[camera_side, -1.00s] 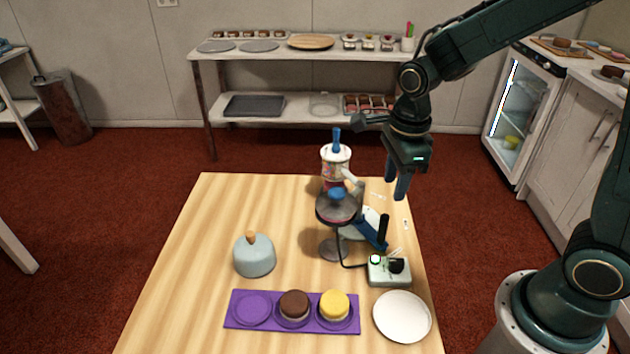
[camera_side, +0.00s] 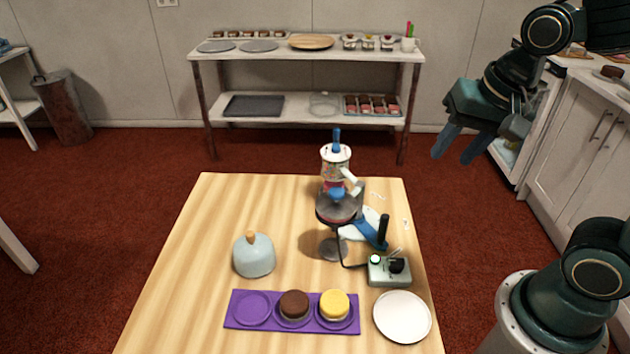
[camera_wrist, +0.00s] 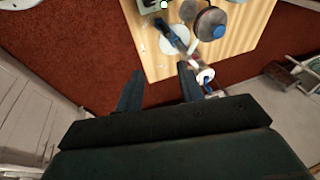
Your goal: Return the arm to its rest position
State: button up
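My gripper (camera_side: 455,151) is raised in the air to the right of the table (camera_side: 190,240), above the red floor. Its two fingers are apart with nothing between them. In the wrist view my gripper (camera_wrist: 160,88) also shows spread, empty fingers, with a corner of the wooden table (camera_wrist: 245,40) beyond them. My gripper touches nothing.
The table holds a purple tray (camera_side: 272,323) with two small cakes, a white plate (camera_side: 402,317), a blue-grey dome (camera_side: 254,257), a turntable stand (camera_side: 333,248), a control box (camera_side: 389,272) and a sprinkle dispenser (camera_side: 336,158). A shelf (camera_side: 305,55) stands behind.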

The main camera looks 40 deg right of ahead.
jog(key=s+r+n+t, duration=0.1)
jog(key=s+r+n, duration=0.1)
jog(key=s+n, duration=0.4)
jog(key=shift+d+r+n+t, duration=0.2)
jog(key=shift+n+t, duration=0.2)
jog(key=shift+n, duration=0.9)
